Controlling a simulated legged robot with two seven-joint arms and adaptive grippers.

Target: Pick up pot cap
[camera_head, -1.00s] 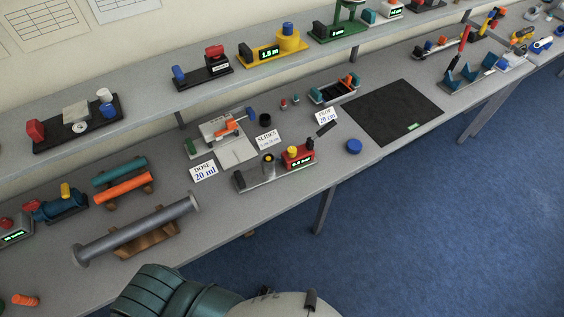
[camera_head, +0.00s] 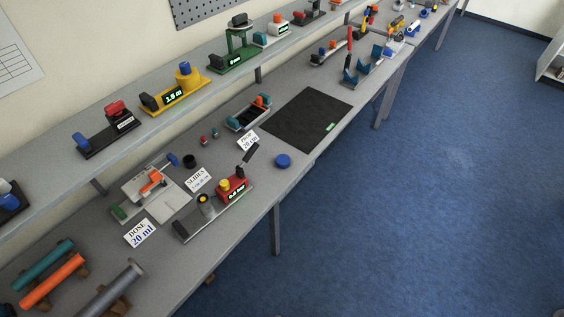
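A flat, round blue disc (camera_head: 283,160) that looks like the pot cap lies on the lower grey table near its front edge. It is just left of and below the black mat, and nothing touches it. A small black round pot (camera_head: 189,161) stands further left, behind the cards; I cannot tell whether the cap belongs to it. Neither of my grippers shows in the head view.
The black mat (camera_head: 306,119) lies right of the disc. A red gauge device (camera_head: 233,188) on a grey base stands to its left. White cards (camera_head: 198,180) and a small tray (camera_head: 247,112) are behind. Blue floor (camera_head: 420,210) is open in front.

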